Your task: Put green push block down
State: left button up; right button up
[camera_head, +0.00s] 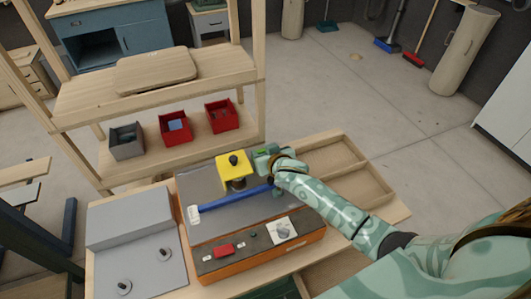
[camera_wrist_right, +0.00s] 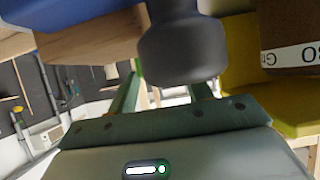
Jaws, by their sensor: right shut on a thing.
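My right gripper (camera_head: 268,161) is at the far right corner of the grey machine table, just right of the yellow block. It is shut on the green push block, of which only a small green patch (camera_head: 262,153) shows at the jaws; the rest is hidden. In the right wrist view, a dark grey knob (camera_wrist_right: 185,48) stands in front of my fingers (camera_wrist_right: 165,88), with a thin green sliver beside it. I cannot tell whether the block touches the surface. My left gripper is not in view.
A yellow block (camera_head: 233,169) with a black knob stands on the grey machine table (camera_head: 193,181). A blue bar (camera_head: 235,198) crosses it. An empty wooden tray (camera_head: 357,189) lies right of it, partly behind my arm. Red bins (camera_head: 221,116) stand on the shelf behind.

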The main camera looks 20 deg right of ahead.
jog(key=shift+f, duration=0.1)
jog(key=o, duration=1)
jog(key=shift+c, duration=0.2)
jog(key=shift+s+r, duration=0.1)
jog(key=shift+r, duration=0.1)
jog(key=p+v, duration=0.3)
jog(key=v, duration=0.8)
jog(key=shift+s, duration=0.4)
jog(key=shift+r, duration=0.15)
